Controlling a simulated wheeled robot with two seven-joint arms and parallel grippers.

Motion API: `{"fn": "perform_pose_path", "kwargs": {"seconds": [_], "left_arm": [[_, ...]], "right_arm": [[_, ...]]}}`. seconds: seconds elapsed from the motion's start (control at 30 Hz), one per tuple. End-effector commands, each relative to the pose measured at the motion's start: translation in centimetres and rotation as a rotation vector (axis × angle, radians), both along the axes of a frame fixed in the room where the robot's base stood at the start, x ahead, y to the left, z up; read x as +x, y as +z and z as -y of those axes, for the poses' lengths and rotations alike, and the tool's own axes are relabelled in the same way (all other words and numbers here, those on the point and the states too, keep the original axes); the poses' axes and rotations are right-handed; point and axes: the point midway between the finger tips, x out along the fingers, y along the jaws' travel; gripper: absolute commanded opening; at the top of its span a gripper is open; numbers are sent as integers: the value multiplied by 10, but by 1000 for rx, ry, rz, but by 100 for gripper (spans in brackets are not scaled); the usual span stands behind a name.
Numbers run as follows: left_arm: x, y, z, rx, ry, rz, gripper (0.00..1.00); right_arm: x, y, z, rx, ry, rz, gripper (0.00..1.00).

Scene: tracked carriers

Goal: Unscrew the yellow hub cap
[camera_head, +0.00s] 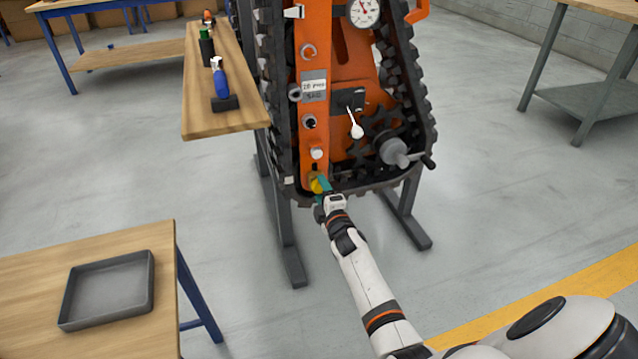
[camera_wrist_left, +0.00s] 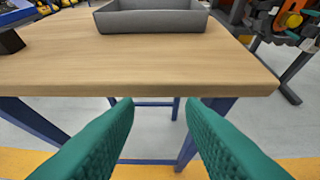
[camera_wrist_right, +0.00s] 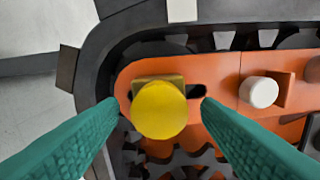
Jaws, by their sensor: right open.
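The yellow hub cap (camera_wrist_right: 160,110) is a round yellow disc with a squarish brass-yellow part behind it, at the lower end of the orange plate (camera_wrist_right: 222,75) in the right wrist view. In the head view the yellow hub cap (camera_head: 316,186) is partly hidden by my right gripper (camera_head: 320,186). My right gripper is open, and its green fingers (camera_wrist_right: 155,115) stand on either side of the cap; I cannot tell whether they touch it. My left gripper (camera_wrist_left: 160,110) is open and empty in front of the wooden table edge. It is not in the head view.
A grey tray (camera_head: 152,290) lies on the wooden table (camera_head: 165,235) at lower left. The black track (camera_head: 425,100) surrounds the orange plate. A wooden shelf (camera_head: 195,110) with a blue-handled tool (camera_head: 220,82) stands left of it.

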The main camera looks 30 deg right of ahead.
Motion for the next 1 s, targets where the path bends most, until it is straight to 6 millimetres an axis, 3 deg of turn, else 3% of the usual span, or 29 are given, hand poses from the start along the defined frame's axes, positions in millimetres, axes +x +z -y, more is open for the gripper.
{"fn": "perform_pose_path", "kwargs": {"seconds": [0.1,0.37,0.63,1.0], "left_arm": [[-20,-14,-9,34,12,-149,36],[-43,-30,-17,67,22,-301,36],[-110,-47,-39,145,52,-672,36],[-111,-38,-39,146,51,-679,36]], "right_arm": [[0,3,0,196,0,46,58],[0,2,0,380,0,91,58],[0,3,0,863,1,206,58],[0,1,0,1354,1,324,58]]}}
